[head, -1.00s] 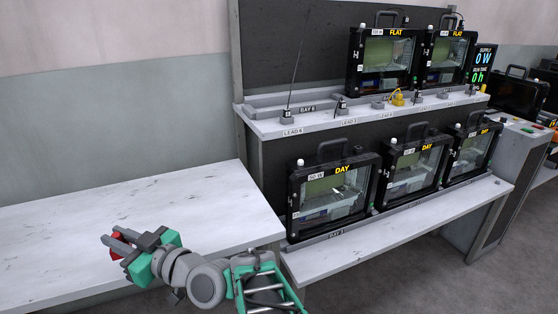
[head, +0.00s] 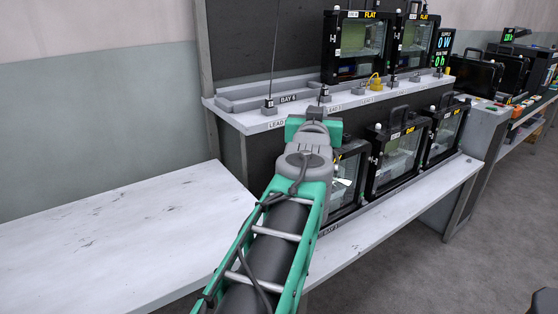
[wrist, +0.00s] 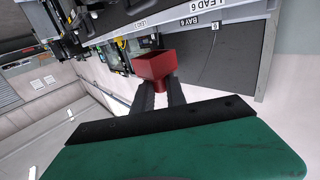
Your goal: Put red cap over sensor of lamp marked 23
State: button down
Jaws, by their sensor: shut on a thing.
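My gripper (wrist: 160,96) is shut on the red cap (wrist: 155,65), which shows between the fingertips in the wrist view. In the head view the gripper body (head: 313,130) is raised in front of the shelf edge, and its fingers and the cap are hidden behind it. Several black floodlights stand on two levels: FLAT-labelled lamps (head: 357,48) above, DAY-labelled lamps (head: 392,155) below. The number 23 cannot be read on any lamp, and the sensors are too small to tell apart here.
The upper shelf (head: 262,124) carries lead connectors, a thin antenna and a yellow connector (head: 375,80). A supply display (head: 444,50) reads 0 W and 0 h. The white table (head: 120,235) at left is bare. More equipment (head: 478,75) stands at far right.

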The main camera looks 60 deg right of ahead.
jog(key=shift+m+g+h, duration=0.3)
jog(key=shift+m+g, duration=0.2)
jog(key=shift+g, duration=0.4)
jog(key=w+d+f, duration=0.2)
jog(key=w, duration=0.1)
jog(key=w+d+f+b, duration=0.1)
jog(key=w+d+f, duration=0.1)
jog(key=w+f, duration=0.1)
jog(key=w+d+f+b, duration=0.1)
jog(key=w+d+f, duration=0.1)
jog(key=w+f, duration=0.1)
jog(key=f, duration=0.3)
jog(key=shift+w+d+f+b, duration=0.1)
jog(key=shift+w+f+b, duration=0.25)
jog(key=shift+f+b, duration=0.35)
jog(key=shift+b, duration=0.15)
jog(key=shift+f+b, duration=0.25)
jog(key=shift+b, duration=0.1)
